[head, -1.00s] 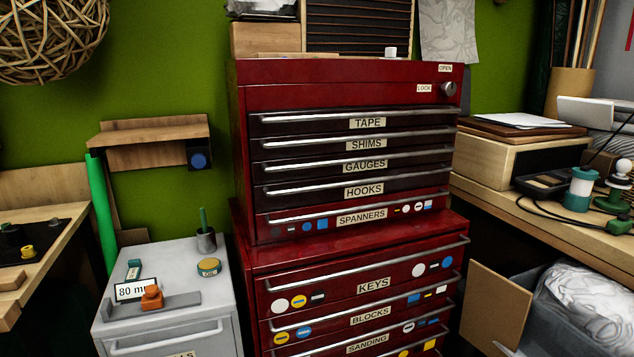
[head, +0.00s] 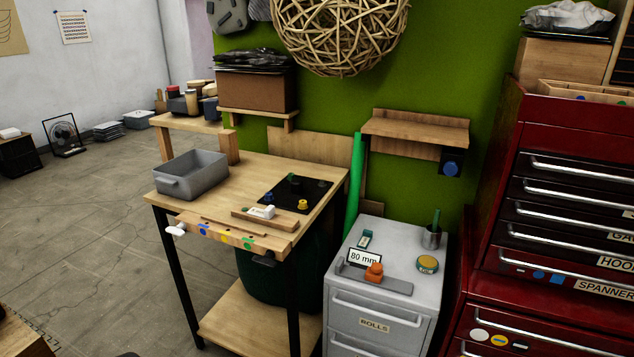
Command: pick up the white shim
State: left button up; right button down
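I cannot tell for sure which thing is the white shim. A small white piece (head: 262,212) lies on a wooden strip at the front of the workbench (head: 215,203), beside a black mat. Another white, rounded piece (head: 176,230) shows at the bench's front left corner. The red tool chest (head: 508,150) stands at the right, its visible drawers shut and cut off by the picture edge. Neither of my grippers is in view.
A grey bin (head: 190,172) stands on the bench. A grey cabinet (head: 380,285) with an "80 mm" card (head: 364,258), an orange piece (head: 374,271) and a round tin (head: 427,263) stands between bench and chest. Open concrete floor (head: 80,220) lies at the left.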

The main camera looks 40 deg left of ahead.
aim_at(268, 212)
jog(key=u, duration=1.7)
